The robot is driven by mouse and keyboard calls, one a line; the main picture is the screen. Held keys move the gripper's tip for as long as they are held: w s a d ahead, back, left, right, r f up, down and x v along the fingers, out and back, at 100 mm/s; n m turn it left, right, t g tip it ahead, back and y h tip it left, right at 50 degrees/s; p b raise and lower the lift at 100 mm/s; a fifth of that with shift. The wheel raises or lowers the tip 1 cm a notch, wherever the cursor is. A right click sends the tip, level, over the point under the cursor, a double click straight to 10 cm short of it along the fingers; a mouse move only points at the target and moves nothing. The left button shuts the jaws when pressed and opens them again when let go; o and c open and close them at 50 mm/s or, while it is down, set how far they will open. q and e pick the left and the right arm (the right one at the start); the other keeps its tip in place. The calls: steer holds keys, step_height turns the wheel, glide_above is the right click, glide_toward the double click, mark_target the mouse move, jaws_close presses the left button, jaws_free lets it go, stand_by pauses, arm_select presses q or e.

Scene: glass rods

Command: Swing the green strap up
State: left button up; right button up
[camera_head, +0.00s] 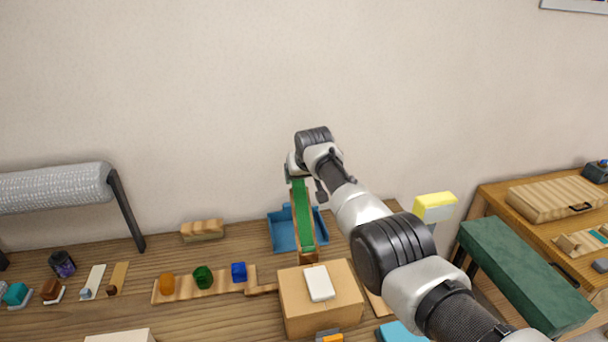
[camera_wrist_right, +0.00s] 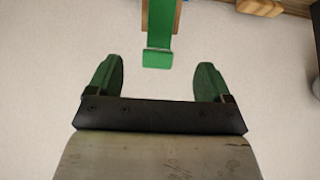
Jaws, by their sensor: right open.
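The green strap (camera_head: 304,217) stands nearly upright along a narrow wooden piece (camera_head: 313,240) in the head view, behind a cardboard-coloured box. In the right wrist view the green strap (camera_wrist_right: 160,22) comes down from the top edge and ends in a wider green tab (camera_wrist_right: 157,58). My right gripper (camera_wrist_right: 157,78) is open and empty. Its two green-padded fingers stand on either side of the tab's line, with the tab just beyond the fingertips. In the head view my right gripper (camera_head: 306,184) is at the strap's upper end. My left gripper is out of view.
A blue tray (camera_head: 283,233) sits behind the strap. The tan box (camera_head: 300,315) with a white block (camera_head: 319,283) stands in front. A wooden strip (camera_head: 220,285) with orange, green and blue pieces lies left. A plain wall is behind.

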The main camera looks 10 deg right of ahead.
steer(key=shift+f, duration=0.1)
steer(key=b+v, duration=0.3)
steer(key=v, duration=0.8)
steer(key=shift+w, duration=0.1)
